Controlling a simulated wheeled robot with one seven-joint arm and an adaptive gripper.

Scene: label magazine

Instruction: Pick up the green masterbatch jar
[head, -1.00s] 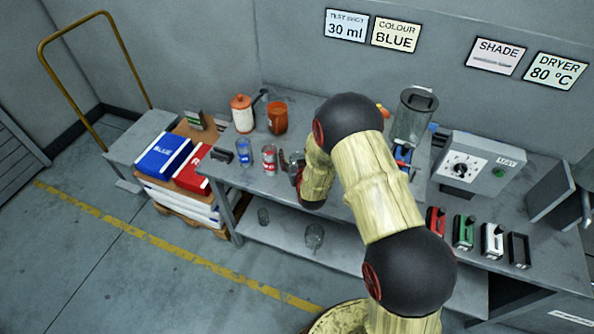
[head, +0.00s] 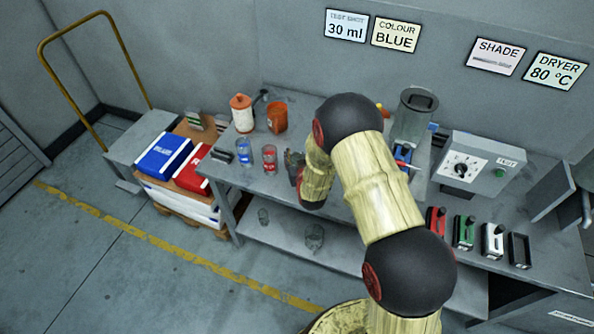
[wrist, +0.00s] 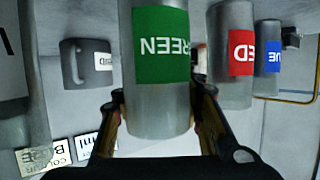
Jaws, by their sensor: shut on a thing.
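The green masterbatch jar (wrist: 160,108) is a clear-grey cylinder with a green label reading GREEN, upside down in the wrist view. My gripper (wrist: 158,92) is shut on it, one finger on each side. In the head view my gripper (head: 294,165) is over the bench, largely behind my wrist, and the jar is hard to make out. I cannot tell whether the jar still touches the bench.
The red jar (head: 269,161) and blue jar (head: 244,153) stand just left of my gripper on the bench (head: 225,172). An orange cup (head: 277,118) and a white, orange-lidded container (head: 242,116) stand behind. A clear hopper (head: 412,118) is to the right.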

